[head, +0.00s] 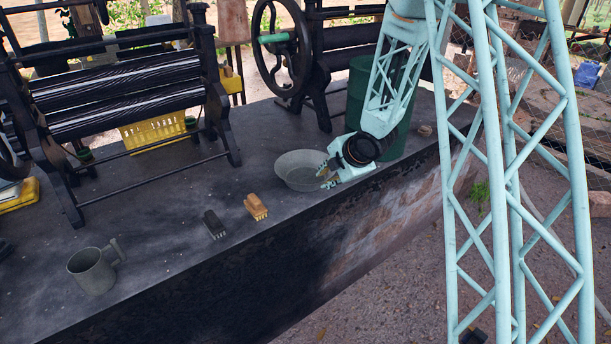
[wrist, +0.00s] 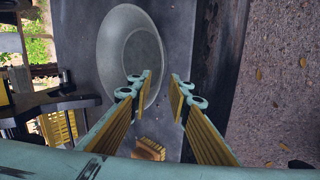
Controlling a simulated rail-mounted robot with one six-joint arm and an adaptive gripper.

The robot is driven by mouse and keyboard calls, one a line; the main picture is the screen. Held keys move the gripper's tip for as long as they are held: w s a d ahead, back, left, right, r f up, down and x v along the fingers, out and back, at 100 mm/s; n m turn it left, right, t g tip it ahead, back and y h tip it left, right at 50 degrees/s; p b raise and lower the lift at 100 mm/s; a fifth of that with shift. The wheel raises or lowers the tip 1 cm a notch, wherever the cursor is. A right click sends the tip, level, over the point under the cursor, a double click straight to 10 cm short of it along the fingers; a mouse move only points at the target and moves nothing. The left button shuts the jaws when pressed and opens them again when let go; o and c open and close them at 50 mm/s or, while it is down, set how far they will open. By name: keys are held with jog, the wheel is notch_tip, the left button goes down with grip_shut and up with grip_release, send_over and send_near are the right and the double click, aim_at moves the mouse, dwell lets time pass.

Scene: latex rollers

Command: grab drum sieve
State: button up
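A grey round, shallow, bowl-like vessel, which looks like the drum sieve (head: 296,172), sits on the dark ledge near its front edge. It also shows as a large oval in the wrist view (wrist: 128,50). My gripper (head: 325,177) is open and empty at the sieve's right side in the head view. In the wrist view my gripper (wrist: 160,82) has its left finger over the sieve's inside and its right finger past the rim. The near rim appears between the fingertips. I cannot tell whether they touch it or how deep they reach. The left finger hides part of the sieve.
A tan brush (head: 256,206), a dark brush (head: 214,224) and a grey mug (head: 92,271) stand left on the ledge (head: 170,250). A green barrel (head: 398,135) stands close behind my gripper. Roller machines (head: 120,95) fill the back. The ledge drops off in front.

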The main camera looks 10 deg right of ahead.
jog(key=shift+f, duration=0.1)
jog(key=shift+b+x, duration=0.65)
jog(key=shift+x, duration=1.9)
jog(key=shift+c, duration=0.7)
grip_shut()
